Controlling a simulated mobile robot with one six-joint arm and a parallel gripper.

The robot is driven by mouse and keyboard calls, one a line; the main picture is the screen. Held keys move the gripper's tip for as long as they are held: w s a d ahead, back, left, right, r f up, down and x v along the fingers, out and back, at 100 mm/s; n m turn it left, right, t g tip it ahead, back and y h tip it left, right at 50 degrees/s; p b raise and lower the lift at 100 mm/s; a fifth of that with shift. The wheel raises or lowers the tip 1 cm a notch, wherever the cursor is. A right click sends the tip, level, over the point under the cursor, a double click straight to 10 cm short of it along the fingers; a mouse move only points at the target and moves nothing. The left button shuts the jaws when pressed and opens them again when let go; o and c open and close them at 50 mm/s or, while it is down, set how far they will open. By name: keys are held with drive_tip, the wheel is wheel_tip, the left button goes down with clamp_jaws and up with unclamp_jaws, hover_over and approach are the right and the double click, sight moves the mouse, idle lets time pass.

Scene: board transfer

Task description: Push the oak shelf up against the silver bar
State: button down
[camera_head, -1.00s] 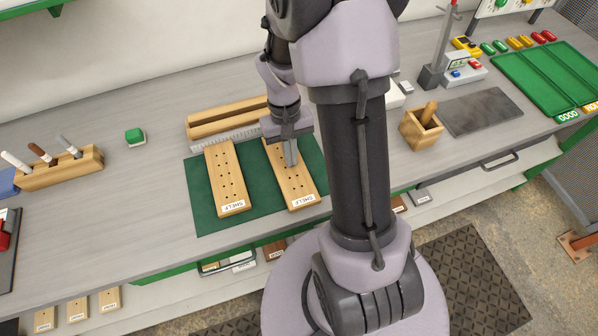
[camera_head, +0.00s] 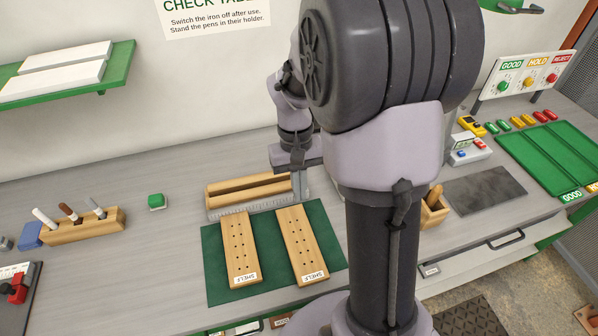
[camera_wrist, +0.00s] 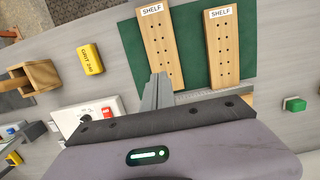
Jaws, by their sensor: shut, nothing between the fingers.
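Two light wooden shelves with rows of holes and SHELF labels lie on the green mat (camera_head: 225,288): a left shelf (camera_head: 237,245) and a right shelf (camera_head: 301,245). I cannot tell which is the oak one. The silver bar (camera_head: 232,208), with scale marks, runs along their far ends. Both far ends lie close to it; contact is unclear. The shelves also show in the wrist view, one (camera_wrist: 158,48) left and one (camera_wrist: 223,50) right. My gripper (camera_head: 304,188) is shut and empty, by the bar's right end, beyond the right shelf; its fingers show in the wrist view (camera_wrist: 157,90).
A wooden rack (camera_head: 250,188) stands directly behind the bar. A pen holder (camera_head: 85,226) and green block (camera_head: 157,202) stand left. A wooden box (camera_wrist: 36,75) and yellow unit (camera_wrist: 92,58) are on the other side. The bench between green block and rack is clear.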

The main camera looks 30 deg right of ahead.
sight(301, 244)
drive_tip(key=w+f, duration=0.2)
drive_tip(key=f, duration=0.2)
drive_tip(key=w+f+b, duration=0.1)
drive_tip(key=w+f, duration=0.1)
drive_tip(key=f, duration=0.2)
drive_tip(key=w+d+f, duration=0.1)
drive_tip(key=w+f, duration=0.1)
drive_tip(key=f, duration=0.2)
drive_tip(key=shift+f+b, duration=0.3)
drive_tip(key=shift+f, duration=0.1)
drive_tip(key=shift+a+f, duration=0.1)
drive_tip(key=shift+f, duration=0.25)
drive_tip(key=s+a+b, duration=0.1)
drive_tip(key=s, duration=0.3)
drive_tip(key=s+a, duration=0.1)
drive_tip(key=s, duration=0.3)
drive_tip(key=s+a+b, duration=0.1)
drive_tip(key=s, duration=0.2)
drive_tip(key=shift+s+a+f+b, duration=0.25)
drive_tip(key=shift+s+b, duration=0.05)
drive_tip(key=shift+s, duration=0.1)
drive_tip(key=shift+f, duration=0.3)
drive_tip(key=shift+s+b, duration=0.15)
drive_tip(key=shift+b, duration=0.15)
drive_tip(key=shift+f, duration=0.1)
drive_tip(key=shift+w+d, duration=0.2)
drive_tip(key=shift+w, duration=0.35)
drive_tip(key=shift+w+d, duration=0.15)
drive_tip(key=shift+w, duration=0.4)
